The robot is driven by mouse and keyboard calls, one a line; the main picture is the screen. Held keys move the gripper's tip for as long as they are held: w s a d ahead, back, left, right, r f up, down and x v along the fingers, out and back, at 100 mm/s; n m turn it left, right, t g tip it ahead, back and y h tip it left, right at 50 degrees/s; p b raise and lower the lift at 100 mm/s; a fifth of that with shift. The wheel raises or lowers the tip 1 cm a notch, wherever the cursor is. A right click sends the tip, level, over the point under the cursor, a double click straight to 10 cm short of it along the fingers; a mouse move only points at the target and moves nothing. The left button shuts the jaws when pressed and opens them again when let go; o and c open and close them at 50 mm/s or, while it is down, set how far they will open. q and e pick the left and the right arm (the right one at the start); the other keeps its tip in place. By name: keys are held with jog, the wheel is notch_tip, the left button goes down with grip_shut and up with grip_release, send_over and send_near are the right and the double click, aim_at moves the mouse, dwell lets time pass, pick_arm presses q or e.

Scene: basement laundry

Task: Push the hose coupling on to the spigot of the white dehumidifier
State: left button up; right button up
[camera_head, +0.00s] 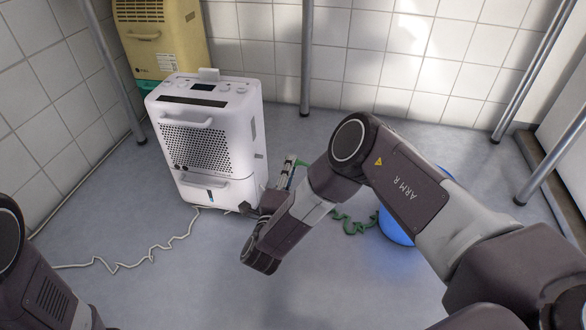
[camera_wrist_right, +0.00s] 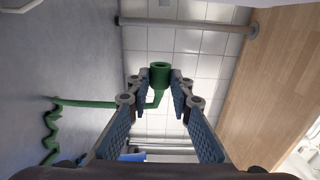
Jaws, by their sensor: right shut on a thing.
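The white dehumidifier (camera_head: 232,123) stands on the floor left of centre in the head view. I cannot clearly make out its spigot. My right gripper (camera_head: 286,175) is low, just right of the dehumidifier and apart from its side. In the right wrist view this gripper (camera_wrist_right: 160,88) is shut on the green hose coupling (camera_wrist_right: 160,74), whose round open end shows between the fingertips. The green hose (camera_wrist_right: 85,103) trails from the coupling to the left there, and also lies coiled on the floor in the head view (camera_head: 349,224). Only part of my left arm shows; its gripper is out of view.
A yellow dehumidifier (camera_head: 160,38) stands behind the white one. A blue round container (camera_head: 394,229) is partly hidden behind my right arm. A white cord (camera_head: 150,251) lies across the floor at left. Metal legs (camera_head: 307,60) stand by the tiled walls.

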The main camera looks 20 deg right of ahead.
jog(key=w+a+b, duration=0.1)
jog(key=a, duration=0.1)
jog(key=w+a+b, duration=0.1)
jog(key=a, duration=0.1)
jog(key=shift+w, duration=0.4)
dwell(1.7)
jog(key=shift+w+a+b, duration=0.45)
jog(key=shift+w+a, duration=0.1)
jog(key=shift+a, duration=0.25)
jog(key=shift+w+a, duration=0.35)
jog(key=shift+a, duration=0.15)
jog(key=o, duration=1.1)
